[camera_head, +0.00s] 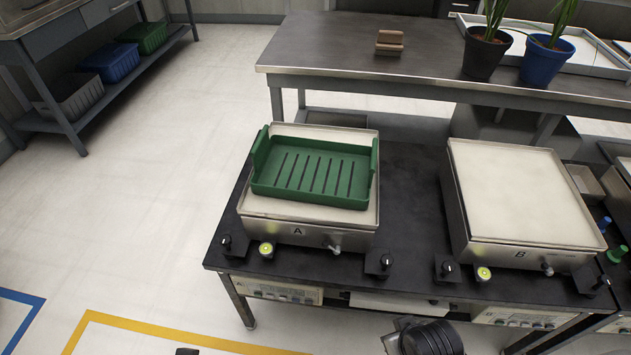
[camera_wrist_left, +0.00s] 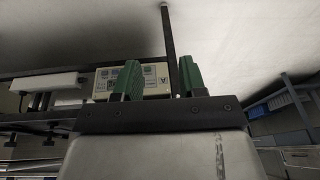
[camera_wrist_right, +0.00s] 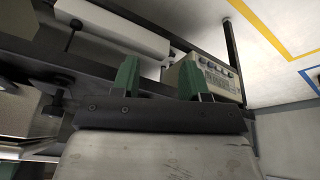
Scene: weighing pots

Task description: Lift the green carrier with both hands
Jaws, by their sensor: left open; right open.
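The green carrier (camera_head: 312,194) is a shallow tray with a slotted floor and raised end walls at its left and right. It sits level on the pale top plate of scale A (camera_head: 300,222) in the head view and looks empty. My left gripper (camera_wrist_left: 160,80) shows in its wrist view with two green fingers apart and nothing between them. My right gripper (camera_wrist_right: 158,80) shows in its wrist view, also open and empty. Neither pair of fingers is seen clearly in the head view, so both are away from the carrier.
Scale B (camera_head: 520,195) stands to the right with a bare plate. Knobs line the black bench's (camera_head: 410,215) front edge. Behind is a steel table (camera_head: 340,62) with a brown block (camera_head: 389,42), a black plant pot (camera_head: 485,55) and a blue one (camera_head: 545,62). Open floor lies left.

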